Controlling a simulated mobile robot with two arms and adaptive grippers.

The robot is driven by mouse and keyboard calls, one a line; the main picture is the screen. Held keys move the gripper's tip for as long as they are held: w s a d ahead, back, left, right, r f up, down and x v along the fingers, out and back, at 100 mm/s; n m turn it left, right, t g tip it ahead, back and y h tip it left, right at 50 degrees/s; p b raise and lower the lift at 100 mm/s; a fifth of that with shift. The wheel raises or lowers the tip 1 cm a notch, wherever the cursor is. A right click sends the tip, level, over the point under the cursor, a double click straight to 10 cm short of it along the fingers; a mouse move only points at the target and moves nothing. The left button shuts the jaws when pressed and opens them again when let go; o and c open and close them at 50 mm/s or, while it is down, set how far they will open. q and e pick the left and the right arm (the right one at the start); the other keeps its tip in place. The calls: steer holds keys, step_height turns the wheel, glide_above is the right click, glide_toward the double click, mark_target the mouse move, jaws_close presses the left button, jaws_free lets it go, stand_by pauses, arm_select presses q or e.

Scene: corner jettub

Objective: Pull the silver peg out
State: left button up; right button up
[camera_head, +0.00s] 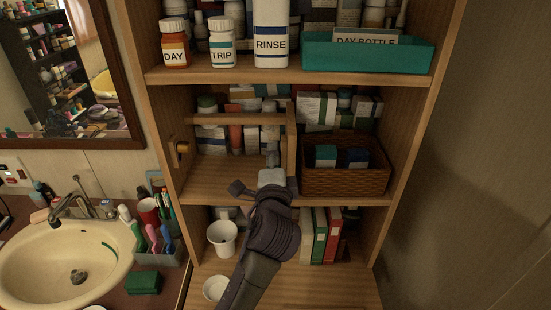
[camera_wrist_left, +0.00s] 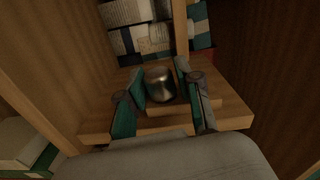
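The silver peg (camera_wrist_left: 160,85) shows in the left wrist view as a short, shiny metal cylinder at a wooden block (camera_wrist_left: 185,106) on the shelf. My left gripper (camera_wrist_left: 159,72) has its two green-padded fingers apart, one on each side of the peg. I cannot tell whether either finger touches it. In the head view my left gripper (camera_head: 265,183) reaches up to the front edge of the middle shelf, by a wooden upright (camera_head: 291,140), and hides the peg's surroundings. My right gripper is in neither view.
A wooden bar (camera_head: 235,121) crosses the left part of the middle compartment, with boxes behind it. A wicker basket (camera_head: 343,180) stands close on the right. Labelled bottles (camera_head: 271,35) and a teal tray (camera_head: 366,55) are above. A white cup (camera_head: 222,238) and upright books (camera_head: 320,235) are below.

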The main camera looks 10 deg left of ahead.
arm_select(q)
jaws_close()
steer(key=shift+s+a+f+p, duration=0.2)
steer(key=shift+a+p, duration=0.25)
steer(key=shift+a, duration=0.45)
steer(key=shift+s+a+f+p, duration=0.15)
steer(key=shift+a+p, duration=0.25)
steer(key=shift+a, duration=0.5)
steer(key=shift+s+r, duration=0.1)
stand_by(0.4)
steer(key=shift+v, duration=1.55)
steer(key=shift+p+v, duration=0.35)
steer(key=shift+v, duration=2.6)
